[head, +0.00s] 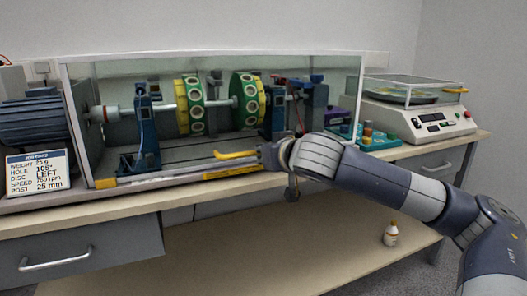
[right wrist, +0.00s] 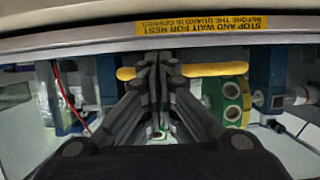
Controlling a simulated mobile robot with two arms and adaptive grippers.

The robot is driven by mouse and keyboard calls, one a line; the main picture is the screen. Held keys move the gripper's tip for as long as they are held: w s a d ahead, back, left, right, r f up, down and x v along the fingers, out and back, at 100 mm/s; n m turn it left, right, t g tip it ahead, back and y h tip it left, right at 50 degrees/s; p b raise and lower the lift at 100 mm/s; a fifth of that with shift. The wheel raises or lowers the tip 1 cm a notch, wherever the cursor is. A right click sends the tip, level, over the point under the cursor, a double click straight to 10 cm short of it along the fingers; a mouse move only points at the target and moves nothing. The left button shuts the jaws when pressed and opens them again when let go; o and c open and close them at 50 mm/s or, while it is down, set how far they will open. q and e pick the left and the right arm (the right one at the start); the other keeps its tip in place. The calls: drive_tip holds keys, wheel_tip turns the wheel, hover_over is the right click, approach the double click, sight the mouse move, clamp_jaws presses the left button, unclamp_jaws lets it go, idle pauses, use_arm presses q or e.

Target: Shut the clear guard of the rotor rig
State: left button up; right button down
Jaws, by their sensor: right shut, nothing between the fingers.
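The clear guard (head: 112,72) is a see-through box with pale edges around the rotor rig. Its front pane appears down, with its lower edge at the front rail; I cannot tell whether a small gap is left. Its yellow handle (head: 236,154) sticks out low on the front and also shows in the right wrist view (right wrist: 210,69). Behind the pane are two green-and-yellow discs (head: 190,105) on a shaft. My right gripper (head: 264,155) is shut and empty at the handle's right part; in the right wrist view its fingers (right wrist: 158,75) overlap the handle's middle. My left gripper is out of view.
A blue motor (head: 32,118) and a settings card (head: 38,171) stand at the left. A balance (head: 420,118) and a teal tray (head: 378,140) stand at the right. A small bottle (head: 390,233) is on the lower shelf. A yellow warning label (right wrist: 202,26) marks the front rail.

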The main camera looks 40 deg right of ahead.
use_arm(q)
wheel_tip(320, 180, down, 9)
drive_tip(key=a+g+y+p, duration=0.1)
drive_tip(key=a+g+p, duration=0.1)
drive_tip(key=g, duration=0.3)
use_arm(e)
wheel_tip(320, 180, up, 4)
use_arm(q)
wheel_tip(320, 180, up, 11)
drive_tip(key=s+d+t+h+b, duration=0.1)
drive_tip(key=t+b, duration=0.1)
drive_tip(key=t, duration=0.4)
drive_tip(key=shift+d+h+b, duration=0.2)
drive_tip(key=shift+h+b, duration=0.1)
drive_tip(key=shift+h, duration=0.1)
use_arm(e)
drive_tip(key=s+a+f, duration=0.1)
drive_tip(key=s+f, duration=0.5)
drive_tip(key=f, duration=0.1)
drive_tip(key=shift+s+a+f, duration=0.35)
drive_tip(key=shift+s, duration=0.05)
drive_tip(key=shift+f, duration=0.1)
